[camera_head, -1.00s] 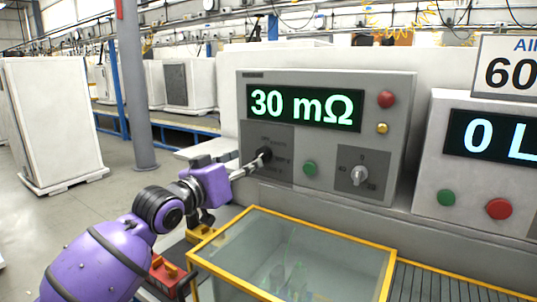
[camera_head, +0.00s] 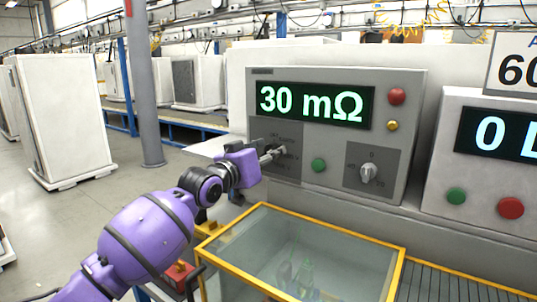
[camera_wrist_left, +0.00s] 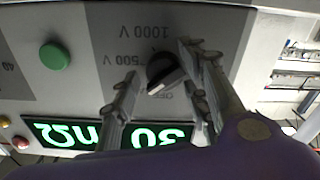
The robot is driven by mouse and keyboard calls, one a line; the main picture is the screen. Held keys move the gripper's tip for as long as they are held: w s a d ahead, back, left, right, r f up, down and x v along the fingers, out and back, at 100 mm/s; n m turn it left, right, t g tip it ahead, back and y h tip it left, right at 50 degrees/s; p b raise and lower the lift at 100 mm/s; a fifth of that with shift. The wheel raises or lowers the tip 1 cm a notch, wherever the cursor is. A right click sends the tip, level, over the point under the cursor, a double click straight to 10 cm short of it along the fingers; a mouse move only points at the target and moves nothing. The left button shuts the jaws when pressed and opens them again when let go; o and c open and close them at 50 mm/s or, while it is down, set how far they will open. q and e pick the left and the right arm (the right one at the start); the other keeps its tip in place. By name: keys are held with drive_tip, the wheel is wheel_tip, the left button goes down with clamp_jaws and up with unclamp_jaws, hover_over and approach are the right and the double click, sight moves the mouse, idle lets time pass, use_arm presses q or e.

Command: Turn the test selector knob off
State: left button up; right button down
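The test selector knob (camera_wrist_left: 164,72) is black and round with a raised grip bar. In the left wrist view, which shows the panel upside down, it sits among the labels OFF, 500 V and 1000 V. Its grip bar lies slanted; I cannot tell for sure which label it points to. My left gripper (camera_wrist_left: 158,68) is open, with one finger on each side of the knob. I see no clear contact. In the head view my left gripper (camera_head: 273,155) is at the left of the grey tester (camera_head: 412,130) and mostly hides the knob. My right gripper is not in view.
The tester's display (camera_head: 314,105) reads 30 mΩ. A green button (camera_head: 319,165) and a second knob (camera_head: 369,173) lie right of my gripper. A yellow-framed glass box (camera_head: 325,226) stands below. Another tester (camera_head: 440,178) is at the right.

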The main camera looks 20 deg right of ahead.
use_arm(q)
drive_tip(key=c, duration=0.8)
